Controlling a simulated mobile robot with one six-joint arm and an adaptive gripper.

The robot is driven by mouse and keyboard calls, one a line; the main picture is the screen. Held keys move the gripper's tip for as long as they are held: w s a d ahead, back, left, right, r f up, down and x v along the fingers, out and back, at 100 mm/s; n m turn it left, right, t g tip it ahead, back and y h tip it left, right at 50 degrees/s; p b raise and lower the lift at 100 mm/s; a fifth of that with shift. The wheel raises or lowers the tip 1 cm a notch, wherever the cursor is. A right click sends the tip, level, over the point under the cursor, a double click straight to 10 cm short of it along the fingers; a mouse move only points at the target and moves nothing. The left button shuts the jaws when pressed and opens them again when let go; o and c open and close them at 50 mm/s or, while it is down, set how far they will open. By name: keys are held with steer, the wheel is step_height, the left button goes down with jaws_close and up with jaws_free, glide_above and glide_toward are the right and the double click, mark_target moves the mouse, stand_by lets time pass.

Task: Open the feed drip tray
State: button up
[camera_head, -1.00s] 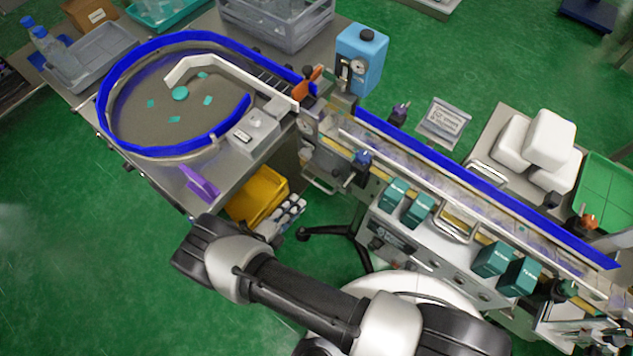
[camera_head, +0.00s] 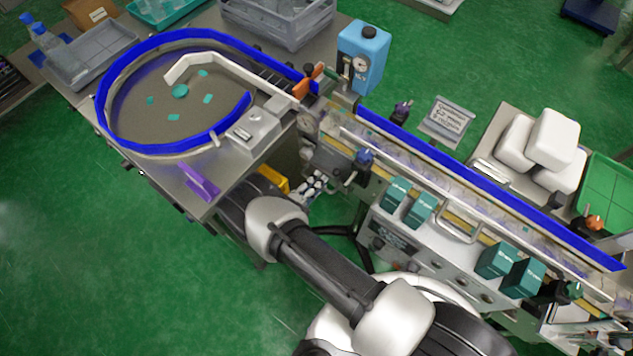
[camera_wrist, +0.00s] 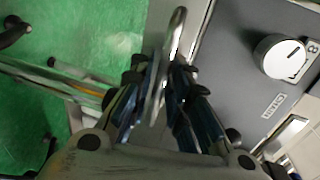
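In the wrist view, a shiny metal loop handle (camera_wrist: 177,27) runs between the two dark fingers of my gripper (camera_wrist: 162,75). The fingers lie close on either side of it; whether they press on it is not clear. The handle lies beside a dark grey panel (camera_wrist: 235,70). Whether it belongs to the feed drip tray cannot be told. In the head view, my arm reaches under the feed end of the machine, by the round turntable (camera_head: 125,105). My gripper is mostly hidden there, and no tray is clearly visible.
A knob (camera_wrist: 280,57) sits on the panel to the right in the wrist view. In the head view, a yellow bin (camera_head: 272,178) is partly hidden behind my arm. A purple part (camera_head: 199,183) sticks out at the table edge. Green floor is free at lower left.

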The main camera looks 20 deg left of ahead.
jaws_close()
stand_by(0.3)
steer(key=shift+s, duration=0.1)
